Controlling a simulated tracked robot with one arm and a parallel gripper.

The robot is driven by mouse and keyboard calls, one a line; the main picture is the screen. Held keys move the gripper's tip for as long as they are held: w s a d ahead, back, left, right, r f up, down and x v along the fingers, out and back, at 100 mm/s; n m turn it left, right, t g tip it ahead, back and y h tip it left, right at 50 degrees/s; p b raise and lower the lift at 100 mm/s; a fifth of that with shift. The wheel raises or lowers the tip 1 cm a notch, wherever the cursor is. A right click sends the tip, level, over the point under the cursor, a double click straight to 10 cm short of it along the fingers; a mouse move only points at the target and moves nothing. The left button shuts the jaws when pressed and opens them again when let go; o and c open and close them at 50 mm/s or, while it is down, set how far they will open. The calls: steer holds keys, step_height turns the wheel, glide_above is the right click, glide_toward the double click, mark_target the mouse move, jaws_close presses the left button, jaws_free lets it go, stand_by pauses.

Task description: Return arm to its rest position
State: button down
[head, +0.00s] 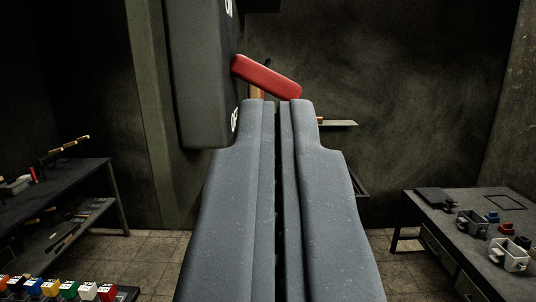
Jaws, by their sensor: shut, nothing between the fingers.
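My gripper (277,104) fills the middle of the view, with its two long grey fingers side by side and pointing away from me. The fingers are shut, with only a thin dark line between them, and hold nothing. The tips appear just below a red bar (268,77) that slants down to the right from a dark upright box (200,75). I cannot tell how far the tips are from the bar. The fingers hide what lies directly behind them.
A dark workbench (60,196) with a lower shelf stands at the left. A right-hand table (436,212) holds grey containers (508,253) and small red and blue pieces. A row of colored blocks (68,289) is at bottom left. Tiled floor (150,255) shows between.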

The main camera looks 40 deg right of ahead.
stand_by(0.3)
steer(key=w+a+r+n+t+y, duration=0.1)
steer(key=a+r+n+t+y, duration=0.1)
steer(key=a+r+n+y, duration=0.35)
steer(key=s+a+r+n+y, duration=0.1)
steer(key=s+a+r+y, duration=0.1)
steer(key=s+a+y, duration=0.5)
steer(key=s+a+f+n+g+y, duration=0.1)
steer(key=s+a+f, duration=0.5)
steer(key=s, duration=0.4)
steer(key=s+a+f+n+g+y, duration=0.1)
steer(key=s+a+f, duration=0.4)
steer(key=s, duration=0.5)
steer(key=shift+a+f+g, duration=0.3)
steer(key=shift+a+f, duration=0.1)
steer(key=shift+f, duration=0.2)
